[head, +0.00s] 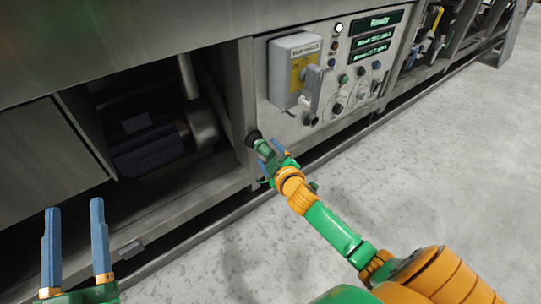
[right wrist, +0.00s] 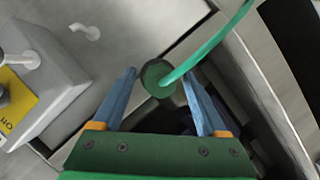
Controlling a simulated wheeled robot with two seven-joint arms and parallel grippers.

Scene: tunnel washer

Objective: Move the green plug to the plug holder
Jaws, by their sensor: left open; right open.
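The green plug (right wrist: 158,78), with a dark round rim and a green cable, sits at the machine front in the right wrist view. In the head view the plug (head: 264,150) shows small beside a black round fitting (head: 253,138) on the panel's lower left post. My right gripper (head: 271,149) is open at the plug; in the right wrist view its fingertips (right wrist: 159,73) are on either side of it. I cannot tell if they touch it. A small white hook (right wrist: 85,32), possibly the plug holder, sticks out of the panel. My left gripper (head: 75,205) is open and empty at lower left.
A grey switch box (head: 296,68) with a yellow label and a lever juts from the control panel, near the hook. Left of the plug is an open bay with a dark motor (head: 148,148). A low metal rail runs along the machine's base. The floor (head: 450,160) at right is clear.

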